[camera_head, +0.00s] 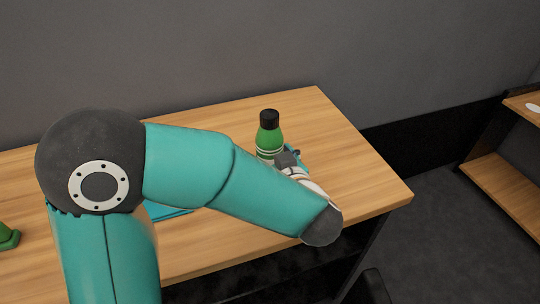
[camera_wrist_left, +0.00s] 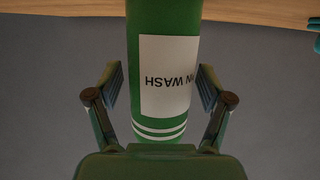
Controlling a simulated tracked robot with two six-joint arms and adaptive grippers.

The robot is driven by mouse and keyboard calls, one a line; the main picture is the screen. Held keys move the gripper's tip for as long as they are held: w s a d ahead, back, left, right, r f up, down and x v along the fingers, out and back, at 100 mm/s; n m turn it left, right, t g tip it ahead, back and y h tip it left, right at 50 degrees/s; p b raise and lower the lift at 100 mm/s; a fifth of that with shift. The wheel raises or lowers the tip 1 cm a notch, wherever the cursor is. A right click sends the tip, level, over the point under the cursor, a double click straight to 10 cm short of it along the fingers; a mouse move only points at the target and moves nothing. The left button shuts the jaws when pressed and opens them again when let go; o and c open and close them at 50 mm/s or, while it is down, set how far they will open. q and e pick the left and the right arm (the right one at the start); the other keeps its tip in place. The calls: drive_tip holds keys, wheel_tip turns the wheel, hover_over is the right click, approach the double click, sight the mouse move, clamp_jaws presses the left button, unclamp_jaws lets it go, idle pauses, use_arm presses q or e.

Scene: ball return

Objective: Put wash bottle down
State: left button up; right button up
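The wash bottle (camera_head: 269,138) is green with a black cap and white stripes. It is upright at the table's back right part in the head view; my left arm hides its lower part. In the left wrist view the bottle (camera_wrist_left: 165,20) appears upside down, with a white "WASH" label. My left gripper (camera_head: 288,158) is at the bottle. In the wrist view its fingers (camera_wrist_left: 161,88) stand on both sides of the bottle, with a narrow gap at the left finger. The bottle's base is hidden, so contact with the table cannot be seen. My right gripper is out of view.
The wooden table (camera_head: 350,180) has free room right of the bottle. A flat teal item (camera_head: 166,212) lies partly behind my arm. A green object (camera_head: 7,238) is at the left edge. A wooden shelf (camera_head: 510,190) stands at the far right.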

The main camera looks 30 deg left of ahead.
use_arm(q)
drive_tip(key=c, duration=1.1)
drive_tip(key=shift+r, duration=0.1)
